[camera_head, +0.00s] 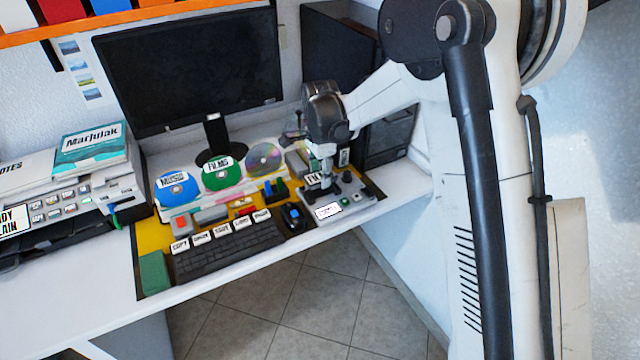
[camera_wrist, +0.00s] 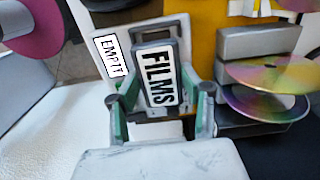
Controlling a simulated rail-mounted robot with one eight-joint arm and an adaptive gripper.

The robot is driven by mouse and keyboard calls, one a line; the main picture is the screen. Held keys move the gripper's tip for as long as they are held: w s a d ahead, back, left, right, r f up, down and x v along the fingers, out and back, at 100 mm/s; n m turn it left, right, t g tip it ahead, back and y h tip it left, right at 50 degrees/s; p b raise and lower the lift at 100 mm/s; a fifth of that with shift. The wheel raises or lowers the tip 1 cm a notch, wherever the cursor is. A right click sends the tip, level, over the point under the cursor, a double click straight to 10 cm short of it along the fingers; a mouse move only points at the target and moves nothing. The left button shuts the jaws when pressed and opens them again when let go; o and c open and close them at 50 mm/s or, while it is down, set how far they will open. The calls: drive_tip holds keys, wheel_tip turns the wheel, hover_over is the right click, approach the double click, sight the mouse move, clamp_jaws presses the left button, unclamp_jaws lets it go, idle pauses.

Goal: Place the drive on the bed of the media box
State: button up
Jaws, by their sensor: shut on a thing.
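The drive is a grey block with a white FILMS label (camera_wrist: 158,80). In the wrist view it sits between the green-lined fingers of my gripper (camera_wrist: 160,108), which is shut on it. In the head view my gripper (camera_head: 322,176) points down over the grey media box (camera_head: 352,198) at the right end of the desk, and part of the drive's label (camera_head: 315,179) shows beside the fingers. The wrist view shows an EMPTY label (camera_wrist: 110,54) just left of the drive. The drive overlaps the box's bed in view; I cannot tell whether they touch.
Discs marked MUSIC (camera_head: 177,188) and FILMS (camera_head: 222,173), and a plain disc (camera_head: 263,160), stand left of the gripper. A monitor (camera_head: 190,70) stands behind. The desk's front edge is close.

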sight(320, 176)
drive_tip(key=shift+f, duration=1.8)
drive_tip(key=shift+f, duration=0.1)
drive_tip(key=shift+f+b, duration=0.1)
drive_tip(key=shift+b, duration=0.25)
drive_tip(key=o, duration=1.3)
drive_tip(key=shift+c, duration=0.2)
drive_tip(key=shift+r, duration=0.2)
